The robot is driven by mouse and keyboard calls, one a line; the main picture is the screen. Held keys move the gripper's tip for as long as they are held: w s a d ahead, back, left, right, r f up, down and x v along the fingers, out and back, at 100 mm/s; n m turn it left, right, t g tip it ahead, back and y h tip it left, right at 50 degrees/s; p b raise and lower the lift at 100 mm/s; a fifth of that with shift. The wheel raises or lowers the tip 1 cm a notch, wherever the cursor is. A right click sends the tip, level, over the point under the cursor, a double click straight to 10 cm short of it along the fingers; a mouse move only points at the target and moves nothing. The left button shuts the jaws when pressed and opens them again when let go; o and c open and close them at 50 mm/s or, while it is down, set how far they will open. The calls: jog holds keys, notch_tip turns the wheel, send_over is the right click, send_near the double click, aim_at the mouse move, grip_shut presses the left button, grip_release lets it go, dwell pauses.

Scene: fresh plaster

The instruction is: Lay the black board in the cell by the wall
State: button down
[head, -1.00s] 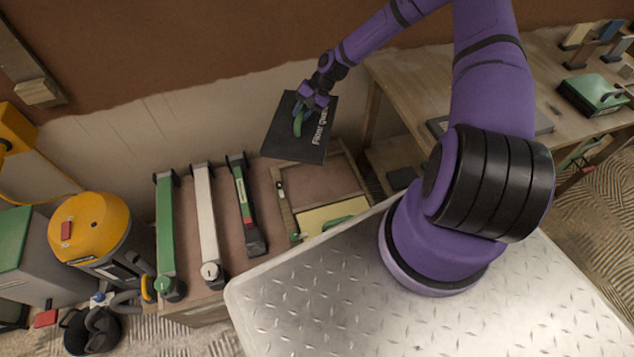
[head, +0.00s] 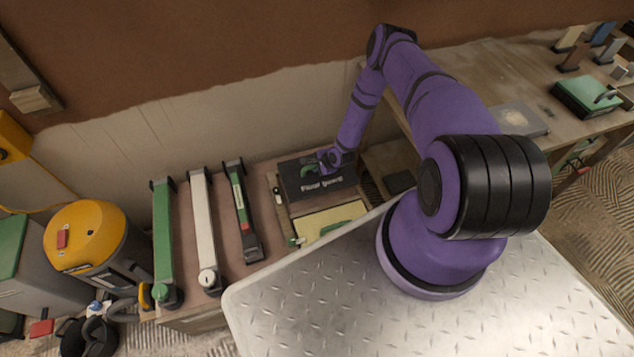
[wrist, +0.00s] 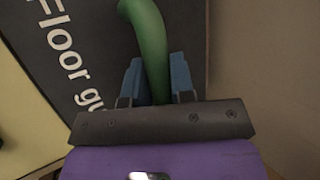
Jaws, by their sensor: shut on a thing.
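The black board (head: 305,188), lettered "Floor guard", is over the cell nearest the wall in the wooden frame (head: 283,214), roughly in line with its sides. I cannot tell whether it rests on the bottom or hangs just above. My gripper (head: 325,160) is shut on the board's green handle. In the wrist view the blue fingers of my gripper (wrist: 157,80) stand either side of the green handle (wrist: 148,35), and the black board (wrist: 95,55) spreads behind them. The cell's floor is hidden under the board.
A cream board (head: 325,218) with a green handle lies in the nearer cell. Green (head: 163,240), white (head: 203,230) and dark (head: 240,210) long tools lie to the left. The wall (head: 230,125) stands close behind; a wooden table (head: 480,95) is at right.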

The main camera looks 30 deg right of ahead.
aim_at(317, 177)
notch_tip(317, 177, down, 8)
jog(key=shift+f, duration=0.1)
jog(key=c, duration=1)
grip_release()
